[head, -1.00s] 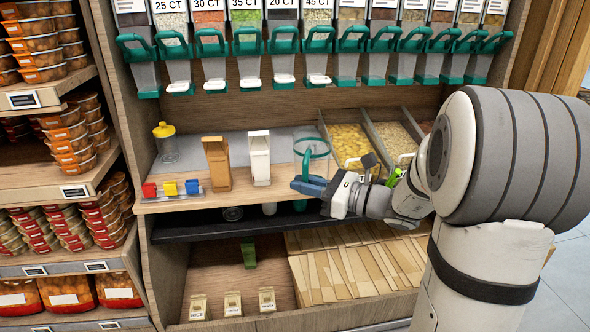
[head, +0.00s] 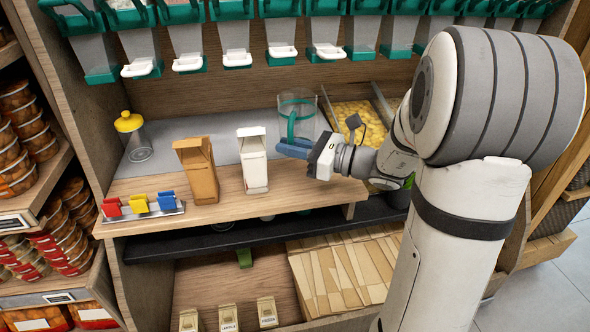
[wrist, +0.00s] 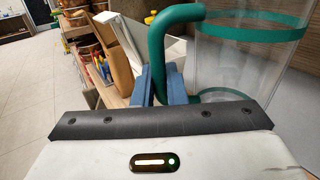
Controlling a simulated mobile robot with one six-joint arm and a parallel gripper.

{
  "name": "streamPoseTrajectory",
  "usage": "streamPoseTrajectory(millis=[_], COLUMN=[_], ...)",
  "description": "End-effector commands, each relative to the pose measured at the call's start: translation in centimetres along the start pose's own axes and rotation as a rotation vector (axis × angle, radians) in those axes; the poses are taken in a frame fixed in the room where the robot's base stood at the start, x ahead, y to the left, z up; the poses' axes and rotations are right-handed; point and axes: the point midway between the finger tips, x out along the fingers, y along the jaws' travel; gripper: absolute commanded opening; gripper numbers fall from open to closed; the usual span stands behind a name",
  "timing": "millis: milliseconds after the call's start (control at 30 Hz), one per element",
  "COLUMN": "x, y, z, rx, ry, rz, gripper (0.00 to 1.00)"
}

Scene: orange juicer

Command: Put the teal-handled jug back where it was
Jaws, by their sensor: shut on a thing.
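The jug is a clear, see-through vessel (head: 310,106) with a teal band and a teal handle (head: 291,126). It is upright at the right of the wooden shelf, beside the bin of yellow goods. My gripper (head: 291,148) has blue fingers shut on the handle's lower part. In the wrist view the teal handle (wrist: 157,52) comes down between the fingers (wrist: 159,88), and the clear body (wrist: 243,65) stands to the right. The jug's base is partly hidden in the head view, so I cannot tell whether it touches the shelf.
A white carton (head: 253,165) and a brown carton (head: 197,170) stand left of the jug. A yellow-lidded jar (head: 130,135) and a rack of coloured clips (head: 142,207) are farther left. Teal-trimmed dispensers (head: 237,40) hang above. A grey mat (head: 220,130) is clear behind the cartons.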

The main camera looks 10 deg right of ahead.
Motion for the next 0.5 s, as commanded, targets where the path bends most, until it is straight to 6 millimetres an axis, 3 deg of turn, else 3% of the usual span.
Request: streamPoseTrajectory(millis=[33,100,333,500], x=[0.0,-0.1,-0.1,-0.2], y=[-0.1,-0.1,-0.1,-0.1], z=[-1.6,-2.6,-4.3,-6.9], rx=[0.005,0.003,0.002,0.003], ry=[0.000,0.000,-0.001,0.000], rz=[-0.001,-0.002,-0.004,-0.004], gripper=[0.00,0.00,0.00,0.00])
